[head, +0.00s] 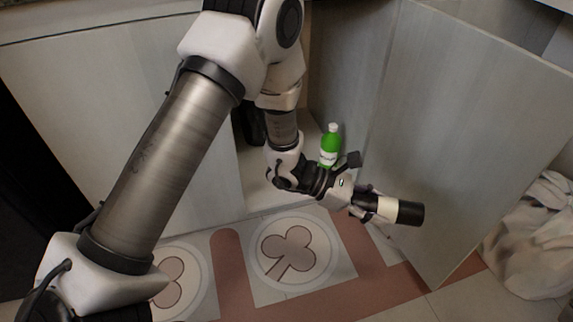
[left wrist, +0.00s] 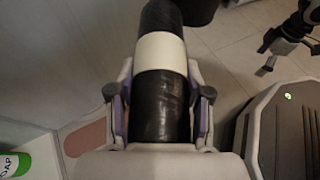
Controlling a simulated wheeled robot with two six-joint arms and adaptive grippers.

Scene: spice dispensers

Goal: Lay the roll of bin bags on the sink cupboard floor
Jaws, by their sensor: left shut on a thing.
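The roll of bin bags (head: 405,211) is black with a cream band. My left gripper (head: 372,204) is shut on it, and the roll sticks out to the right, in front of the open cupboard door. In the left wrist view the roll (left wrist: 162,60) lies lengthwise between the two fingers (left wrist: 160,105). The sink cupboard floor (head: 262,192) is pale and shows behind and left of the gripper; my arm hides part of it. The roll is outside the cupboard, apart from its floor. My right gripper (left wrist: 268,58) shows small in the left wrist view; its opening is unclear.
A green soap bottle (head: 330,148) with a white cap stands upright on the cupboard floor near the right side. The open door (head: 460,130) stands at the right. A pale crumpled bag (head: 535,235) lies beyond it. A patterned mat (head: 340,285) lies in front.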

